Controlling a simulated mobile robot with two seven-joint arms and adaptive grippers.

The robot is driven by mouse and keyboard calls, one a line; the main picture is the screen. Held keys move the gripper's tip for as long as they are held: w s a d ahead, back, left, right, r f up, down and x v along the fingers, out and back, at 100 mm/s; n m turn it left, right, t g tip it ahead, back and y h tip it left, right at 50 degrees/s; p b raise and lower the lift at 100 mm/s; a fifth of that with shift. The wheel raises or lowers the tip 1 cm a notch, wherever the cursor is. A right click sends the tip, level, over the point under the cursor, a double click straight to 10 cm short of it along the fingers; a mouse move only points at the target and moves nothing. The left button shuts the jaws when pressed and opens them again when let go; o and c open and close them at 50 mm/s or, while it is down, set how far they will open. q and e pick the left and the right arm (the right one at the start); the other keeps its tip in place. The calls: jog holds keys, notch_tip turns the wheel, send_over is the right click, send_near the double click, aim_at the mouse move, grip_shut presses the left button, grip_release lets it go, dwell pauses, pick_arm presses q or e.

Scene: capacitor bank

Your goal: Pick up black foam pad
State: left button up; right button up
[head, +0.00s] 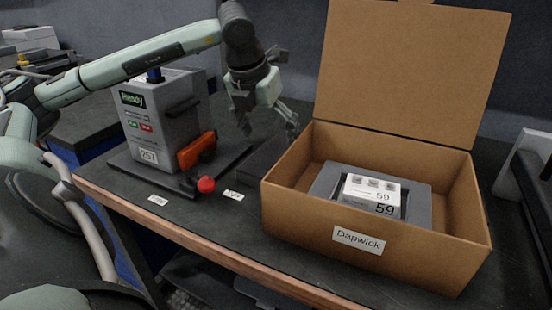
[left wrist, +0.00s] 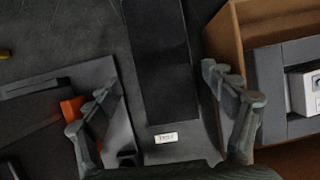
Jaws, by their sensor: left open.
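The black foam pad (left wrist: 158,65) appears to be the dark, flat rectangle in the left wrist view, lying on the bench in front of a small white label. In the head view the dark flat piece (head: 264,160) lies between the grey device and the cardboard box, partly hidden by the box. My left gripper (head: 268,117) is open and empty above it. In the left wrist view the fingers of my left gripper (left wrist: 160,82) stand on either side of the pad, with no visible contact. My right gripper is not in view.
An open cardboard box (head: 315,210) labelled Dapwick stands close to the right, holding a grey insert with a white block (head: 372,190). A grey device (head: 160,125) with an orange part (head: 197,150) and a red knob (head: 206,185) stands on the left. Bare bench shows in front.

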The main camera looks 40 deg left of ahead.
aim_at(275, 152)
pick_arm(q)
jog(key=shift+x, duration=2.8)
jog(key=shift+w+d, duration=0.1)
jog(key=shift+d, duration=0.05)
jog(key=shift+c, duration=0.4)
jog(key=shift+r, duration=0.1)
jog(key=c, duration=0.7)
